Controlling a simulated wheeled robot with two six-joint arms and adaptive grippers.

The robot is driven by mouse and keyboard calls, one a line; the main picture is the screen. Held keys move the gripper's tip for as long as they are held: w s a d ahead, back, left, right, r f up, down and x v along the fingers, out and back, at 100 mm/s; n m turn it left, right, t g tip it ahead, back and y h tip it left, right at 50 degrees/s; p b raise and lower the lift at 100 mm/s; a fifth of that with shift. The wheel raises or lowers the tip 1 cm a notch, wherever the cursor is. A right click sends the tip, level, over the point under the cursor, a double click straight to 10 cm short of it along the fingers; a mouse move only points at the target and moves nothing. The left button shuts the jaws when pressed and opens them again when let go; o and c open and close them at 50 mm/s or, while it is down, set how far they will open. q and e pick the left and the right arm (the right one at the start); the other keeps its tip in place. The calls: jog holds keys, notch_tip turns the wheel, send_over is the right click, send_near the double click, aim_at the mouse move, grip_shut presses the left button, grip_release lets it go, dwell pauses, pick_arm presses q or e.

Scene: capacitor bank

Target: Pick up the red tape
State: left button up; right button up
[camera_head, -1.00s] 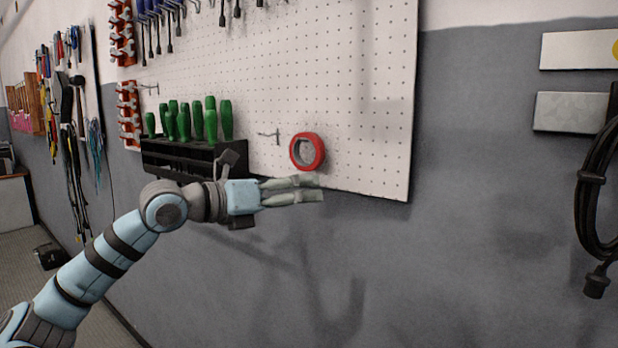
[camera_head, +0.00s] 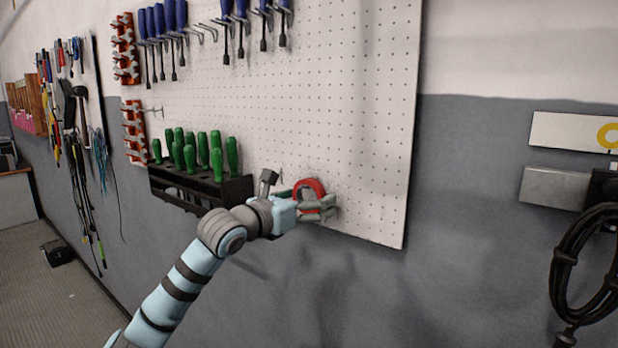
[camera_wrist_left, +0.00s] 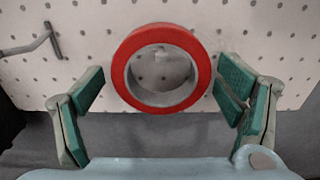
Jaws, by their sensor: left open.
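The red tape (camera_head: 322,186) is a ring-shaped roll hanging against the white pegboard near its lower edge. It also shows in the left wrist view (camera_wrist_left: 203,62), where its open middle shows a peg behind it. My left gripper (camera_head: 325,206) is at the roll, with its lower part hidden by the fingers in the head view. In the left wrist view my left gripper (camera_wrist_left: 160,92) is open, with one green-padded finger on each side of the roll. Gaps show between the pads and the tape. My right gripper is not in view.
A black rack (camera_head: 205,186) with several green-handled screwdrivers is mounted left of my gripper. An empty metal hook (camera_wrist_left: 35,42) is left of the tape. Blue-handled tools (camera_head: 160,22) hang above. The grey wall (camera_head: 470,240) to the right is clear up to a coiled black cable (camera_head: 572,255).

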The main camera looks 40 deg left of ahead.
aim_at(300, 186)
pick_arm(q)
jog(key=shift+w+f, duration=0.2)
jog(key=shift+w, duration=0.3)
jog(key=shift+s+d+r, duration=0.1)
jog(key=shift+s, duration=0.1)
jog(key=c, duration=1.2)
notch_tip(300, 186, up, 4)
jog(key=shift+s+f+b, duration=0.1)
jog(key=shift+f+b, duration=0.1)
jog(key=shift+b, duration=0.1)
jog(key=s+b, duration=0.7)
jog(key=s, duration=0.1)
jog(key=s+b, duration=0.6)
jog(key=s, duration=0.3)
jog(key=shift+s+d+f+b, duration=0.15)
jog(key=shift+s+b, duration=0.15)
jog(key=shift+b, duration=0.05)
